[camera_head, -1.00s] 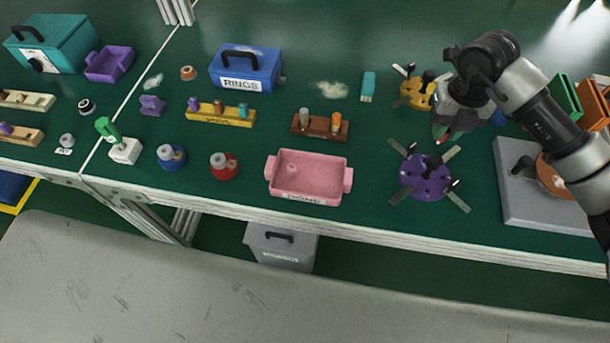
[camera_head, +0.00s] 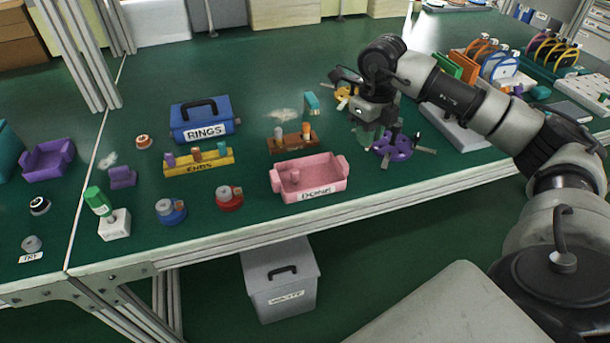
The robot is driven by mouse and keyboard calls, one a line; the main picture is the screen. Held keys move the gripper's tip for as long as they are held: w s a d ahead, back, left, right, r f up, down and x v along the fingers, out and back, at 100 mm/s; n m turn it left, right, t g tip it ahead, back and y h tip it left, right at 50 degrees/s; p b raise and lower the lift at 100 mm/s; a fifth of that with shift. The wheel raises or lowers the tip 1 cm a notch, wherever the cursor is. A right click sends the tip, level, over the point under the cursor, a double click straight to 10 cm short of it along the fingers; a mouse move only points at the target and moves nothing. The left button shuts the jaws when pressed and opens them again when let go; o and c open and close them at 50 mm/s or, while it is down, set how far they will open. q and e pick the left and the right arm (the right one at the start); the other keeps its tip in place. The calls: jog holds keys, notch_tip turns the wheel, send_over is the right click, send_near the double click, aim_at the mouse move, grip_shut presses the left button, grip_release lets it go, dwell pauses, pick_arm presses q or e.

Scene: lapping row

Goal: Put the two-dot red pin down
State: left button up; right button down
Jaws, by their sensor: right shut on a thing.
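My right gripper (camera_head: 367,143) points down above the bench, between the pink tray and the purple round holder. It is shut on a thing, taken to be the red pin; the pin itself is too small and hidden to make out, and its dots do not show. The pink tray (camera_head: 334,189), marked DONE, stands at the bench's front edge with one pink peg-like piece (camera_head: 295,177) inside at the left. My left gripper is not in view.
The purple holder (camera_head: 402,148) with grey arms is just right of the gripper. A brown block (camera_head: 281,145) with pegs stands behind the tray. A yellow block (camera_head: 186,170), the blue RINGS box (camera_head: 190,129) and red (camera_head: 229,202) and blue (camera_head: 170,215) round pieces are further left.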

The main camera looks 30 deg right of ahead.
jog(key=w+a+f, duration=0.2)
jog(key=w+a, duration=0.1)
jog(key=shift+a+f, duration=0.2)
jog(key=shift+f, duration=0.15)
jog(key=w+a+f, duration=0.2)
jog(key=a, duration=0.1)
jog(key=shift+w+a+f, duration=0.15)
jog(key=shift+w, duration=0.05)
jog(key=shift+w+a+f, duration=0.1)
jog(key=shift+a+f, duration=0.05)
notch_tip(320, 180, down, 4)
jog(key=shift+f, duration=0.1)
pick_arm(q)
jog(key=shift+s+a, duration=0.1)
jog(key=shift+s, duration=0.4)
pick_arm(e)
jog(key=shift+f, duration=0.15)
jog(key=c, duration=1.3)
grip_release()
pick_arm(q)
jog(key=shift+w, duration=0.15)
